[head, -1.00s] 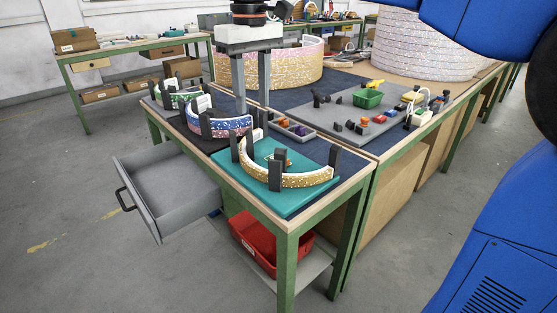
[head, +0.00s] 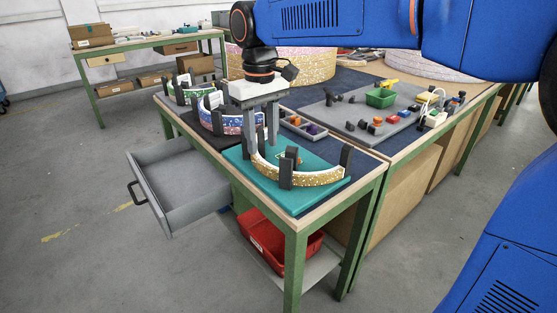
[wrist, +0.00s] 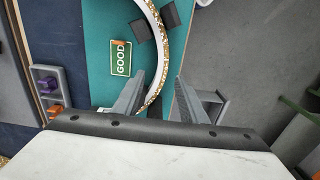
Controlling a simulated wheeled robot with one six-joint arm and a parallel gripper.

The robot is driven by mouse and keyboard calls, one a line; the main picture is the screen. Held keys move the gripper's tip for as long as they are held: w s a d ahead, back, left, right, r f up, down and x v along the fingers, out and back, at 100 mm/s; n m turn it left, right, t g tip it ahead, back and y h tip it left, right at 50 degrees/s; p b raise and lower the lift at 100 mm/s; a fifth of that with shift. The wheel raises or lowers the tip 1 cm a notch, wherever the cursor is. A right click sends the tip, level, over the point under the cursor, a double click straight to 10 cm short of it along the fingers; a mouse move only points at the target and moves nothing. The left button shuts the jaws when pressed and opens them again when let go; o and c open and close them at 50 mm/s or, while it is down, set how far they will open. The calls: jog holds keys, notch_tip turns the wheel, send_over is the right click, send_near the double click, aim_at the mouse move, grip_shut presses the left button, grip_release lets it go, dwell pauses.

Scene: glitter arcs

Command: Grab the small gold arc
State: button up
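The small gold arc (head: 312,178) stands on a teal mat (head: 245,169) at the near end of the table, between dark upright posts (head: 286,170). My gripper (head: 260,138) points down over the arc's left, far end, open. In the wrist view the gold arc (wrist: 158,62) curves down between the two spread fingers of my gripper (wrist: 160,80), with a gap to each finger. Contact is not visible. A green GOOD label (wrist: 121,57) lies on the mat inside the curve.
A blue-pink arc (head: 222,122) and a green arc (head: 184,94) stand behind along the table. A tray with small parts (head: 301,126) is close to the right of my gripper. An open drawer (head: 178,182) juts out left. A large gold-pink ring (head: 312,66) stands further back.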

aim_at(263, 162)
jog(key=shift+s+f, duration=0.15)
jog(key=shift+f, duration=1.25)
jog(key=shift+s+f, duration=0.15)
jog(key=shift+f, duration=1.2)
jog(key=shift+c, duration=0.5)
grip_shut()
